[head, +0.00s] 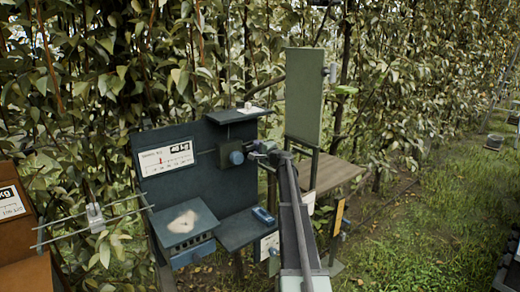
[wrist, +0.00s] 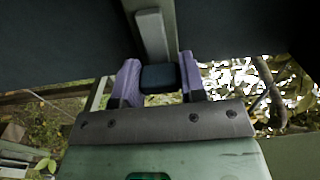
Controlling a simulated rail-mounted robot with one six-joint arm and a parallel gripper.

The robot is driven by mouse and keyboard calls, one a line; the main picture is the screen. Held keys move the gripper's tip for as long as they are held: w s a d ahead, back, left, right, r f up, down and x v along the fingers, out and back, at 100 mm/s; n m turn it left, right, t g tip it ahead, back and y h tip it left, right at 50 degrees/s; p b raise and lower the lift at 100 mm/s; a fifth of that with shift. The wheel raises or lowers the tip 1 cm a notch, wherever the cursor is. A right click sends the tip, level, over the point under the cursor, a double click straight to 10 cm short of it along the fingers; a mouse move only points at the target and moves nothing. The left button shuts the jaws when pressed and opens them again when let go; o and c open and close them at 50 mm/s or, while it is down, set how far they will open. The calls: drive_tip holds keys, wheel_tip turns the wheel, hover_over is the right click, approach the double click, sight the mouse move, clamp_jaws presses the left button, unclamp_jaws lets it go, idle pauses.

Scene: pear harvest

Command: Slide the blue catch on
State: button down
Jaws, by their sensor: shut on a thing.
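My gripper (wrist: 159,77) is shut on a small dark blue block, which I take to be the blue catch (wrist: 160,80). Its purple fingers press the block from both sides in the wrist view. A grey-green upright bar (wrist: 152,35) lies just beyond the block. In the head view my gripper (head: 258,151) is at the right edge of the dark blue-grey board (head: 190,145), below its small top shelf. The catch is too small and hidden there to make out.
A small blue object (head: 262,215) lies on the lower shelf (head: 240,234). A vented box (head: 188,225) stands at its left. A green upright panel (head: 304,95) rises behind my arm, with a wooden surface (head: 335,172) beside it. Leafy trees fill the background; grass is open at right.

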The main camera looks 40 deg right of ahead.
drive_tip(key=a, duration=0.2)
drive_tip(key=shift+a, duration=0.35)
drive_tip(key=c, duration=0.7)
unclamp_jaws()
drive_tip(key=shift+a, duration=0.15)
drive_tip(key=shift+s, duration=0.15)
drive_tip(key=s, duration=1)
drive_tip(key=shift+s, duration=0.3)
